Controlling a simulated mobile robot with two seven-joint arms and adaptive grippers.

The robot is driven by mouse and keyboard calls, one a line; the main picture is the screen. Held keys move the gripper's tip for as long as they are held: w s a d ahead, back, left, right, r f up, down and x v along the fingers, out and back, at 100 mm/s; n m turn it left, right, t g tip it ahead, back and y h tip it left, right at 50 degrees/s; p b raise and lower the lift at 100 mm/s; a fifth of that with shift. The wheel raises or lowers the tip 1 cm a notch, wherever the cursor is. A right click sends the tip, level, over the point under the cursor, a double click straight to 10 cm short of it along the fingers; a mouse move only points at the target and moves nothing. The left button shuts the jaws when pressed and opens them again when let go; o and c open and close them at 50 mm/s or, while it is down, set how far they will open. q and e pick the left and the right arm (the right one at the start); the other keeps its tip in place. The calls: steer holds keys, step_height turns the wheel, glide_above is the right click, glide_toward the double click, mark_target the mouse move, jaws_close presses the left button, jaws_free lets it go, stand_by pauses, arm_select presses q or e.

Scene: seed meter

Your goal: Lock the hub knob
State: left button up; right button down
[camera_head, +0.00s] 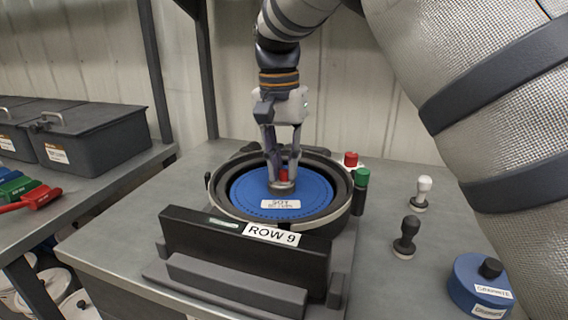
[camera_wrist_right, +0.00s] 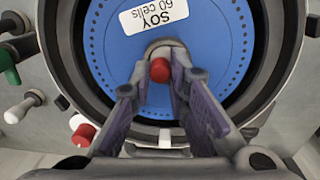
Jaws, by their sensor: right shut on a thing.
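The hub knob (camera_wrist_right: 160,70) has a red top and sits at the centre of the blue soy seed disc (camera_wrist_right: 115,55). In the head view the disc (camera_head: 318,190) lies in the round black meter housing (camera_head: 218,190) behind the "ROW 9" panel (camera_head: 200,232). My right gripper (camera_head: 282,180) points straight down over the disc's centre, its fingers shut on the hub knob. In the right wrist view the fingers (camera_wrist_right: 162,82) stand on either side of the red top. Most of the knob's sides are hidden by the fingers. My left gripper is not in view.
A red knob (camera_head: 351,159) and a green-topped post (camera_head: 361,180) stand at the housing's right edge. A white-topped knob (camera_head: 423,188), a black knob (camera_head: 408,230) and a blue "GRAPHITE" container (camera_head: 470,285) stand on the table to the right. Dark bins (camera_head: 95,140) stand at left.

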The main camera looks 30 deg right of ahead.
steer(key=shift+m, duration=1)
steer(key=c, duration=1.5)
jaws_free()
steer(key=r, duration=1.2)
steer(key=shift+w+a, duration=0.15)
steer(key=shift+w, duration=0.15)
steer(key=shift+f, duration=0.1)
